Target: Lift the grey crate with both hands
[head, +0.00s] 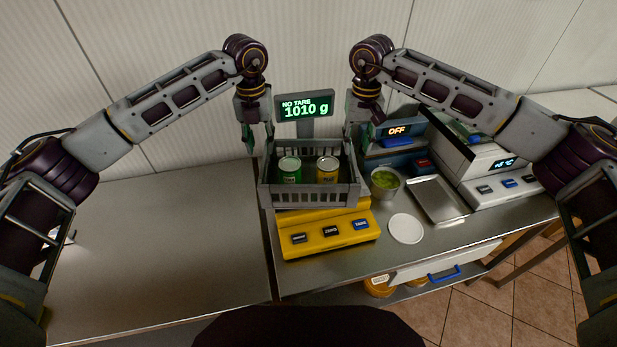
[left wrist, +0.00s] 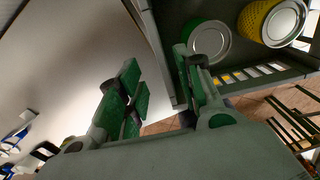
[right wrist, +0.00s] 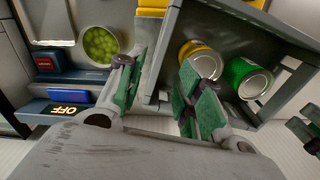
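The grey crate (head: 313,195) stands level on the yellow scale (head: 330,236). It holds a green can (head: 289,170) and a yellow can (head: 327,170). My left gripper (head: 256,140) is at the crate's left side, fingers pointing down. In the left wrist view its fingers (left wrist: 158,88) are apart, one outside the crate and one over the side wall's inner face. My right gripper (head: 354,140) is at the right side. In the right wrist view its fingers (right wrist: 160,88) are apart with the side wall between them. Whether either touches the wall is unclear.
The scale display (head: 305,107) reads 1010 g. Right of the crate are a bowl of green items (head: 384,184), a white disc (head: 406,229), a metal tray (head: 438,200), a blue scale reading OFF (head: 392,155) and a white device (head: 500,175). The left counter (head: 160,250) is clear.

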